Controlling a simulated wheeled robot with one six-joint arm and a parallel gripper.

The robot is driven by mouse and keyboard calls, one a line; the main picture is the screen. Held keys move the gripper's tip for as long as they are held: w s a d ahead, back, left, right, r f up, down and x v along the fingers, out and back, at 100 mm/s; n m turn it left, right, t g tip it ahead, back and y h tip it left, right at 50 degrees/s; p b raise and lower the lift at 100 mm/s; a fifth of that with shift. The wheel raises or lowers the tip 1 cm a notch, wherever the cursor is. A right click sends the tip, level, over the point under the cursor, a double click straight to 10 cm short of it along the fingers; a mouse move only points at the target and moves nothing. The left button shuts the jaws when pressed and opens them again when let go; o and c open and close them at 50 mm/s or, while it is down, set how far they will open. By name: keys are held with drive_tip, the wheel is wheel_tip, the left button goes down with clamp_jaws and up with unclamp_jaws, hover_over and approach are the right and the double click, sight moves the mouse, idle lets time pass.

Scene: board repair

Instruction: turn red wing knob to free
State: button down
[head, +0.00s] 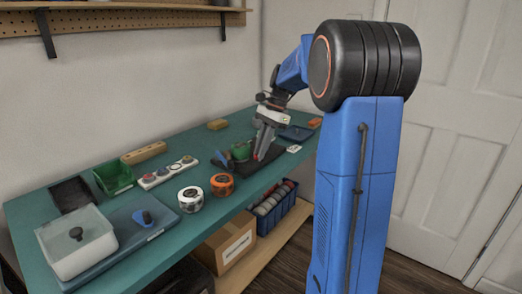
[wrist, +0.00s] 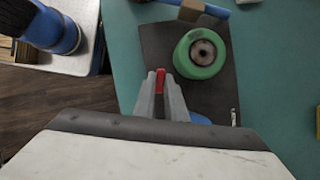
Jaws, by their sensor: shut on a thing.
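The red wing knob (wrist: 160,80) is a small upright red piece between my fingertips in the wrist view. My gripper (wrist: 160,84) is shut on it, with a grey finger on either side. The fingers hide most of the knob and what lies under it. In the head view my gripper (head: 260,155) points down over the dark mat, and a sliver of red shows at its tips.
A green bin (head: 114,177), a strip with coloured knobs (head: 168,172), two tape rolls, one white (head: 190,200) and one orange (head: 222,185), and a lidded clear box (head: 77,240) stand left on the teal bench. A blue bin (head: 275,208) sits below the bench edge.

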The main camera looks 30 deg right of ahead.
drive_tip(key=shift+w+n+g, duration=0.15)
drive_tip(key=shift+n+g, duration=0.45)
drive_tip(key=shift+n, duration=1.1)
drive_tip(key=c, duration=1.8)
unclamp_jaws()
drive_tip(key=shift+r, duration=0.1)
drive_tip(key=v, duration=1.7)
drive_tip(key=shift+a+r, duration=0.2)
drive_tip(key=shift+r, duration=0.05)
drive_tip(key=shift+w, duration=0.15)
